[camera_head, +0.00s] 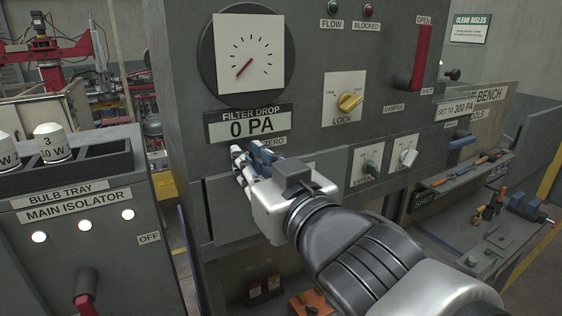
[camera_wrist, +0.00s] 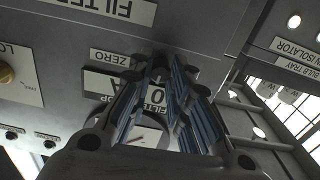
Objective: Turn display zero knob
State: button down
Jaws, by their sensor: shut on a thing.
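The zero knob (camera_wrist: 160,59) shows in the wrist view as a small dark shape at my fingertips, beside the ZERO label (camera_wrist: 110,58). It is mostly hidden by the fingers, so its angle cannot be told. My gripper (camera_head: 249,152) is at the panel just under the filter drop display (camera_head: 247,124), which reads 0 PA. In the wrist view the blue-padded fingers of my gripper (camera_wrist: 164,75) are closed on the knob. In the head view the gripper hides the knob and part of the ZERO label (camera_head: 274,141).
A round gauge (camera_head: 248,55) is above the display. The bulb tray (camera_head: 62,190) stands left; a tool bench (camera_head: 490,225) is right.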

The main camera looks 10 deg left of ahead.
jog(key=shift+b, duration=0.35)
jog(key=shift+r, duration=0.1)
jog(key=c, duration=1.5)
grip_release()
jog(key=shift+o, duration=0.2)
jog(key=shift+s+d, duration=0.1)
jog(key=v, duration=1.1)
jog(key=shift+s+d, duration=0.2)
jog(key=shift+s, duration=0.15)
